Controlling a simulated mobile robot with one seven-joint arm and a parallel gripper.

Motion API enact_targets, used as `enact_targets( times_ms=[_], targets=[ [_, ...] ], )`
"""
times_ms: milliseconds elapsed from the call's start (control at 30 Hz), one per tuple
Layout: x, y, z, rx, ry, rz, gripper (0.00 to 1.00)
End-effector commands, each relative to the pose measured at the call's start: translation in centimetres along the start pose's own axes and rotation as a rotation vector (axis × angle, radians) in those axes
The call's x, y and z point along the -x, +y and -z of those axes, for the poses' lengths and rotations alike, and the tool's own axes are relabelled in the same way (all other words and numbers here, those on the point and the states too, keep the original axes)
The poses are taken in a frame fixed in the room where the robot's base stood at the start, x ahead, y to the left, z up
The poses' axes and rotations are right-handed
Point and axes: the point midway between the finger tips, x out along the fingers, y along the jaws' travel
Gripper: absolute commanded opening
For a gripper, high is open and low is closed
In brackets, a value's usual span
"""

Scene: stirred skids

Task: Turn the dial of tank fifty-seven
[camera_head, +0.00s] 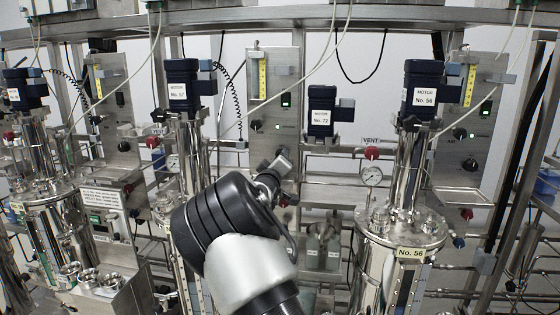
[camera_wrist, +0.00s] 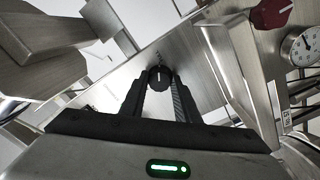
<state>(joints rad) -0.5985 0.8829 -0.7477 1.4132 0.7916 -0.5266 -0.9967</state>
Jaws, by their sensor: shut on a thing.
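Tank fifty-seven's motor (camera_head: 180,88), dark blue and labelled No. 57, stands left of centre on a steel column. A steel panel (camera_head: 275,75) with a yellow strip and a green light is to its right. A black dial (camera_head: 256,126) shows on this panel. My gripper (camera_head: 276,168) is at the panel, lower and right of that dial. In the wrist view my gripper (camera_wrist: 160,73) is shut on a round black dial (camera_wrist: 160,79) with a pale mark pointing up the picture. In the head view, the gripper and arm hide the held dial.
Motor No. 72 (camera_head: 322,112) and motor No. 56 (camera_head: 419,90) stand to the right. A red vent knob (camera_head: 371,153) sits above a gauge (camera_head: 371,175). The wrist view shows a red knob (camera_wrist: 271,12) and a gauge (camera_wrist: 302,46) at upper right. Pipes and hoses crowd the surroundings.

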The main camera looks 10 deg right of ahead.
Motion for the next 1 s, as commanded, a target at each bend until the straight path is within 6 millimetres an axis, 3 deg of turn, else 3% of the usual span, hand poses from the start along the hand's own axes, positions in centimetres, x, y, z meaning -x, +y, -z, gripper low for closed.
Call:
enact_targets(
  times_ms=[533, 567, 633, 1000],
  targets=[
    [-0.02, 0.07, -0.06, -0.023, -0.002, -0.002, 0.06],
    [-0.02, 0.07, -0.06, -0.023, -0.002, -0.002, 0.34],
    [-0.02, 0.07, -0.05, -0.023, -0.002, -0.002, 0.45],
    [0.33, 0.02, 0.06, -0.022, -0.001, -0.001, 0.47]
  ],
)
